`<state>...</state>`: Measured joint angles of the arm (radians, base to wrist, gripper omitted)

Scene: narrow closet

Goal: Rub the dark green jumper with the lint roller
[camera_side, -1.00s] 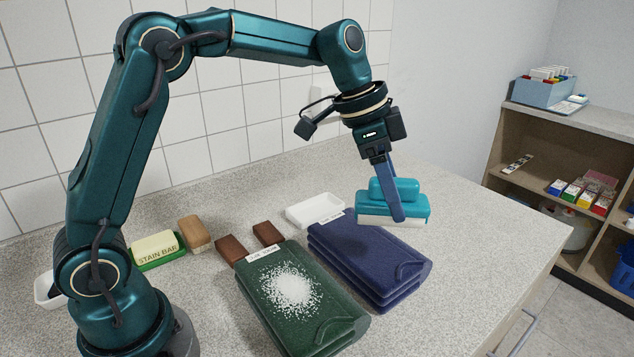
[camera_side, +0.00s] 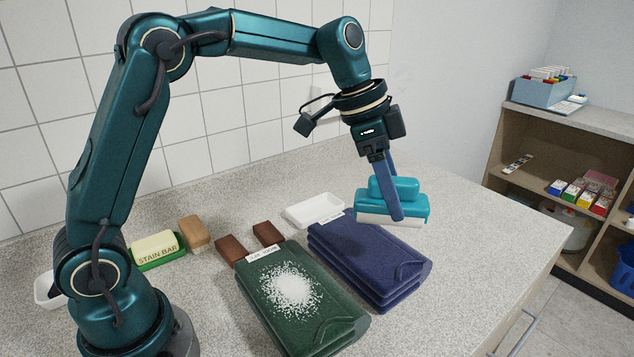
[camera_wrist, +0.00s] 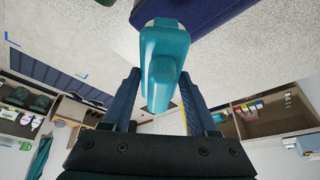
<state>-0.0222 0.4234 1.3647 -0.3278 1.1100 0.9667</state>
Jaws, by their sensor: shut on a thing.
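My gripper (camera_side: 398,212) is shut on a teal tool (camera_side: 393,186) with a raised handle and a pale underside. It is block-shaped; I see no round roller on it. The tool is held in the air over the far right part of a folded dark blue jumper (camera_side: 370,258). It also shows between my fingers in the wrist view (camera_wrist: 162,60). The dark green jumper (camera_side: 325,320) lies folded to the left of the blue one, with a labelled tag at its far edge. A patch of white specks (camera_side: 292,287) covers its middle.
Behind the jumpers are a white tray (camera_side: 314,210) and two brown blocks (camera_side: 268,233). A stain bar (camera_side: 155,247) in a green dish and a wooden brush (camera_side: 194,233) stand near my base. The counter right of the blue jumper is clear to its edge.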

